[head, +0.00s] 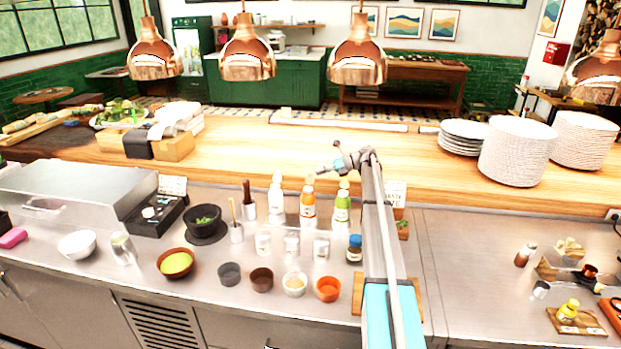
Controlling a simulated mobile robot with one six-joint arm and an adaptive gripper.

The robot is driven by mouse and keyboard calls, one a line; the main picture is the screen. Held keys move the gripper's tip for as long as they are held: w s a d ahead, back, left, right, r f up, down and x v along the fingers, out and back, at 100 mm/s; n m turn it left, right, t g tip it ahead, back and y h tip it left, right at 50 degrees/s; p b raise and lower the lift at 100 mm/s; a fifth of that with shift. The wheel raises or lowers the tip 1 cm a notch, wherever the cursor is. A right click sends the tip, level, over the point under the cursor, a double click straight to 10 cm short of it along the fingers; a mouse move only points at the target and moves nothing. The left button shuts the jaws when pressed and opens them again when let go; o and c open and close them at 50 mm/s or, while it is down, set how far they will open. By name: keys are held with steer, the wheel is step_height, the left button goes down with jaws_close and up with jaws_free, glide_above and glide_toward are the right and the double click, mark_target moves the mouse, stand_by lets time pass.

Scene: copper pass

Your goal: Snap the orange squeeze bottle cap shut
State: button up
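The orange squeeze bottle (308,208) stands upright on the steel counter, in the middle of a row between a white bottle (276,200) and a green bottle (342,208). Its orange top shows, but it is too small to tell whether the cap is open or shut. My gripper (329,161) is above and slightly right of the orange bottle in the picture, at the end of my arm. It looks apart from the bottle, and I see nothing held. Its fingers are too small to read. My arm passes just right of the green bottle.
Jars and small bowls, including an orange bowl (328,289), stand in front of the bottles. A wooden ledge (250,163) runs behind. Copper lamps (357,62) hang above. Plate stacks (517,152) stand to the right. The right counter has a bare area.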

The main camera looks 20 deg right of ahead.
mark_target(310, 180)
steer(key=shift+b+x, duration=0.4)
steer(key=shift+x, duration=1.55)
jaws_close()
steer(key=shift+a, duration=0.1)
